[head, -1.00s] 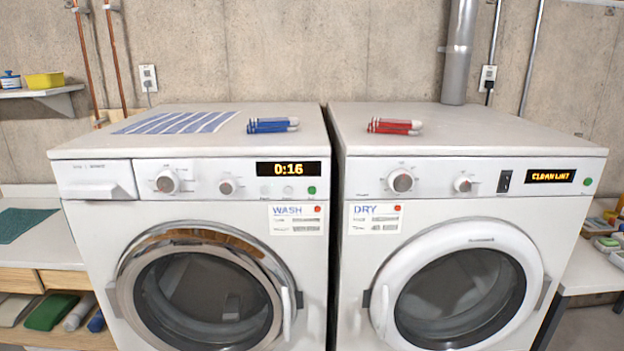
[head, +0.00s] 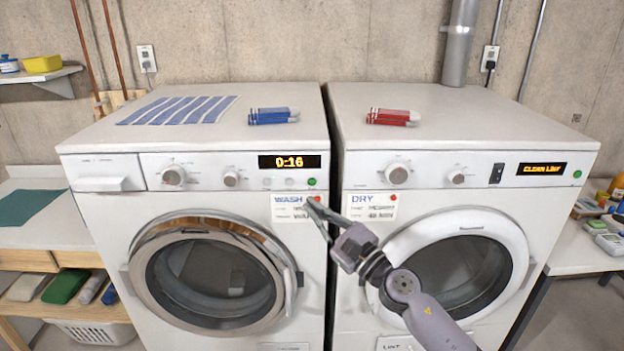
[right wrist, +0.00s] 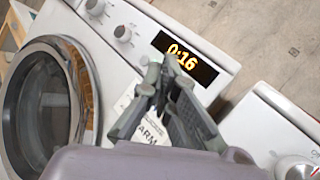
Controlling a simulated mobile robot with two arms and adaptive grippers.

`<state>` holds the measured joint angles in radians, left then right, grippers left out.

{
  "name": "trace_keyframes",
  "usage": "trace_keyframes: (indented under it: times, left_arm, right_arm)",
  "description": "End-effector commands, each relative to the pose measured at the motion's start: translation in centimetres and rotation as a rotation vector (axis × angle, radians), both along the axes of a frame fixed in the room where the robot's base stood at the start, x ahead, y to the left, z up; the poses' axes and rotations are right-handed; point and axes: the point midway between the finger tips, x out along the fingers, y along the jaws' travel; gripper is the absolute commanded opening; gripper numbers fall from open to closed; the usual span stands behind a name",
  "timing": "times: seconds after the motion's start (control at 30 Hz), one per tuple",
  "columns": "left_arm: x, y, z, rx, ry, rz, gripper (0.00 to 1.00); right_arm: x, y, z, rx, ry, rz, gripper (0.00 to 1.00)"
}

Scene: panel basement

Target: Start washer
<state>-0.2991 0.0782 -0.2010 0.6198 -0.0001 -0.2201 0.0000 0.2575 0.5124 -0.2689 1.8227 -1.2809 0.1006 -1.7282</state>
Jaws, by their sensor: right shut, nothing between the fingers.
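The washer (head: 100,215) stands on the left with its round door (head: 208,268) shut. Its display (head: 289,162) reads 0:16, and it also shows in the right wrist view (right wrist: 188,57). A green button (head: 312,182) sits below the display's right end. Two knobs (head: 173,176) are left of the display. A card marked WASH (head: 290,207) is on the front below. My right gripper (head: 310,205) is shut and empty, its tips in front of the card's right end, a little below the green button. I cannot tell whether the tips touch. My left gripper is not in view.
The dryer (head: 560,165) stands close on the right, its display (head: 541,169) reading CLEAN LINT. Blue (head: 272,116) and red (head: 392,117) bundles and a striped cloth (head: 178,110) lie on the tops. A shelf (head: 50,77) and side tables flank the machines.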

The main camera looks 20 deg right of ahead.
Motion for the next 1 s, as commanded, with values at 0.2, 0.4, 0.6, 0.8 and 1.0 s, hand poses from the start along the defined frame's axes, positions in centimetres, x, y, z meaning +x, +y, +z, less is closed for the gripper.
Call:
trace_keyframes:
  times: [0.2, 0.4, 0.6, 0.8, 1.0]
  left_arm:
    - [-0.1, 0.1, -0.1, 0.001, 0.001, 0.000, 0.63]
    - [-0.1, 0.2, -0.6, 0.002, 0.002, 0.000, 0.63]
    - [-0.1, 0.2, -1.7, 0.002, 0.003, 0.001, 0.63]
    - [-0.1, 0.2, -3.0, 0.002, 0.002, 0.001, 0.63]
    - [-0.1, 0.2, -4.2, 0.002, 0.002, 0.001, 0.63]
  right_arm:
    - [0.0, 0.0, -0.1, 0.003, 0.002, 0.000, 0.00]
    - [1.0, -0.4, -0.2, 0.004, 0.002, -0.002, 0.00]
    - [3.6, -1.1, -0.3, 0.005, 0.001, -0.002, 0.00]
    - [6.3, -1.9, -0.4, 0.006, 0.001, -0.001, 0.00]
    - [8.0, -2.3, -0.3, 0.006, 0.003, 0.000, 0.00]
